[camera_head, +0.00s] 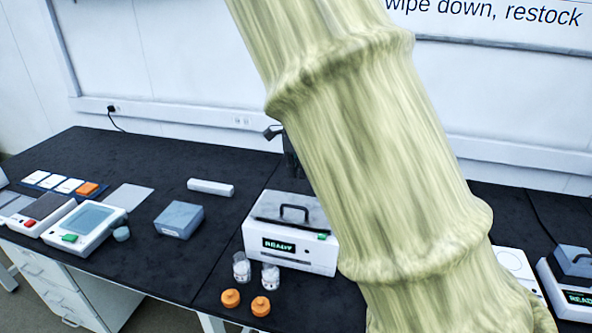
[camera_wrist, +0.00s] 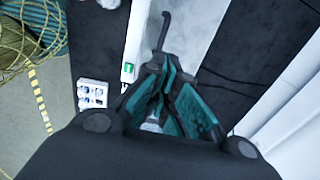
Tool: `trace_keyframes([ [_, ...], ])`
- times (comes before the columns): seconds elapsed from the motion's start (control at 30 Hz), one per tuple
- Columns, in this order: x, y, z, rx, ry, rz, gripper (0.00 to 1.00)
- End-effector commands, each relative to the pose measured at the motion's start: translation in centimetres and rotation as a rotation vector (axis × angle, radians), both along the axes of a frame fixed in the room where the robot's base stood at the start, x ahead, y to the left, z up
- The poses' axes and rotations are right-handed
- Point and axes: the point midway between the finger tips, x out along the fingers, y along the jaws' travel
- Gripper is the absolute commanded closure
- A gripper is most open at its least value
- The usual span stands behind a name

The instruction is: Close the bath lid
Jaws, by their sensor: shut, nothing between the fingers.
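The bath (camera_head: 290,255) is a white box with a "READY" display and a green button, standing on the dark bench in the head view. Its grey lid (camera_head: 268,212) has a black handle (camera_head: 292,212) and appears to lie down on the box; a small gap cannot be ruled out. In the wrist view the lid (camera_wrist: 200,28) is pale grey, and the handle (camera_wrist: 161,32) runs down close to my fingers. My gripper (camera_wrist: 172,72) is shut and empty at the handle's lower end; whether they touch I cannot tell. My arm hides the box's right edge.
Two clear jars (camera_head: 270,276) and two orange caps (camera_head: 261,306) stand in front of the bath. A grey-blue box (camera_head: 180,220) and a white bar (camera_head: 211,187) lie to the left. Another device (camera_head: 572,285) stands at far right. The bench left of the bath has free room.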

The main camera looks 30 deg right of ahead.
Motion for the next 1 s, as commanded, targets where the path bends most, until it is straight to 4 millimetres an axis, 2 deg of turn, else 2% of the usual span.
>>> trace_keyframes([
  [0.4, 0.5, -0.3, -6.9, 0.001, 0.003, 0.005, 1.0],
  [0.6, 0.7, -0.4, -9.4, 0.001, 0.002, 0.006, 1.0],
  [0.8, 0.8, -0.5, -10.7, 0.001, 0.0, 0.005, 1.0],
  [1.0, 0.8, -0.6, -11.0, -0.001, 0.0, 0.005, 1.0],
])
